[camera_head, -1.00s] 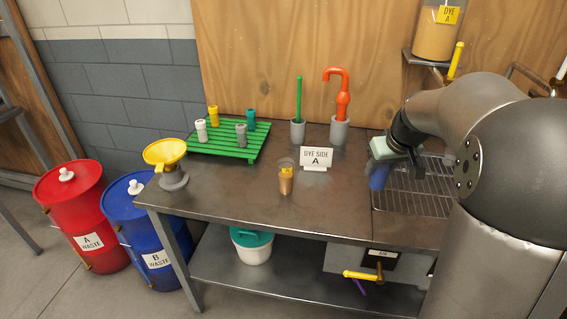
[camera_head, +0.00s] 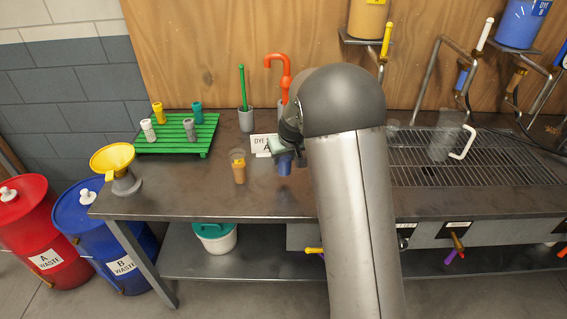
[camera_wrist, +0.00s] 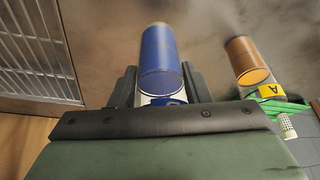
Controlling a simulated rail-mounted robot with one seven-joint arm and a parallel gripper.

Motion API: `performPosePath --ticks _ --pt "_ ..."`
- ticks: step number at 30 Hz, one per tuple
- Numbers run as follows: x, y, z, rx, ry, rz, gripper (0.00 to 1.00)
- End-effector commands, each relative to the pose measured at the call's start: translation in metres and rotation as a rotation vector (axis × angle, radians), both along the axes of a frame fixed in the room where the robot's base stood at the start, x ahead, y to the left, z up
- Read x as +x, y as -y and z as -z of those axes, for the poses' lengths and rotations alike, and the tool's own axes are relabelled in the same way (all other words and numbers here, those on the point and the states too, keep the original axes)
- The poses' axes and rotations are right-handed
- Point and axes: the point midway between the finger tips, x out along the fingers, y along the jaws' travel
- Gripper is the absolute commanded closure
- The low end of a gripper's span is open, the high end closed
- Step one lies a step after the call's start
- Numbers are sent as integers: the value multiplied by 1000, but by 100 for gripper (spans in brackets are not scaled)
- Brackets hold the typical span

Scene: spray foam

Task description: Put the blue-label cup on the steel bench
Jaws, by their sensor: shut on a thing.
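The blue-label cup (camera_wrist: 160,55) is between the fingers of my gripper (camera_wrist: 160,88) in the wrist view. My gripper is shut on it. In the head view the cup (camera_head: 284,165) shows as a small blue piece below my gripper (camera_head: 284,148), over the middle of the steel bench (camera_head: 200,190). I cannot tell whether its base touches the bench top. A cup with orange-brown contents (camera_head: 239,168) stands on the bench to its left; it also shows in the wrist view (camera_wrist: 245,58). My arm hides the bench just right of the blue cup.
A sign reading "DYE SIDE A" (camera_head: 262,145) stands close behind my gripper. A green rack (camera_head: 172,140) with several small pegs and a yellow funnel (camera_head: 113,160) are at left. A wire grate (camera_head: 475,165) with a clear pitcher (camera_head: 440,140) is at right. The front bench strip is clear.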

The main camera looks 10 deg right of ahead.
Motion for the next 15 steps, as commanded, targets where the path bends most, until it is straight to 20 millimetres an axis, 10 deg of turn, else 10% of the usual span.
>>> performPosePath --ticks 15 --pt "2 -2 34 0 0 -1 82"
